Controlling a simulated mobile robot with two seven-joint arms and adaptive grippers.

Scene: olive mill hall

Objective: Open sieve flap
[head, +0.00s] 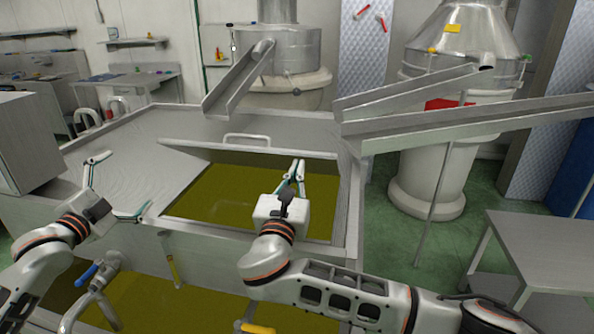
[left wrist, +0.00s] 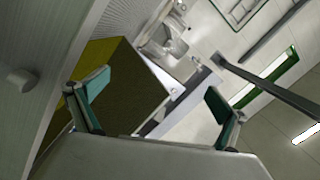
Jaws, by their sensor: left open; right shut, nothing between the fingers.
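The sieve flap (head: 215,145) is a grey metal lid with a bar handle (head: 247,138) on the vat top (head: 135,145). It is raised, and the opening in front of it shows olive-green liquid (head: 215,195). My right gripper (head: 297,164) is shut and empty, over the opening with its fingertips near the flap's edge. Whether they touch the flap, I cannot tell. My left gripper (head: 122,185) is open and empty, left of the opening over the vat's left part. Its spread fingers also show in the left wrist view (left wrist: 155,96), with the green liquid (left wrist: 118,90) behind them.
Metal chutes (head: 238,82) and (head: 410,92) reach toward the vat's back and right from two machines. A grey box (head: 28,140) stands at the left. A metal table (head: 550,250) stands at the right, with open green floor (head: 385,235) between it and the vat.

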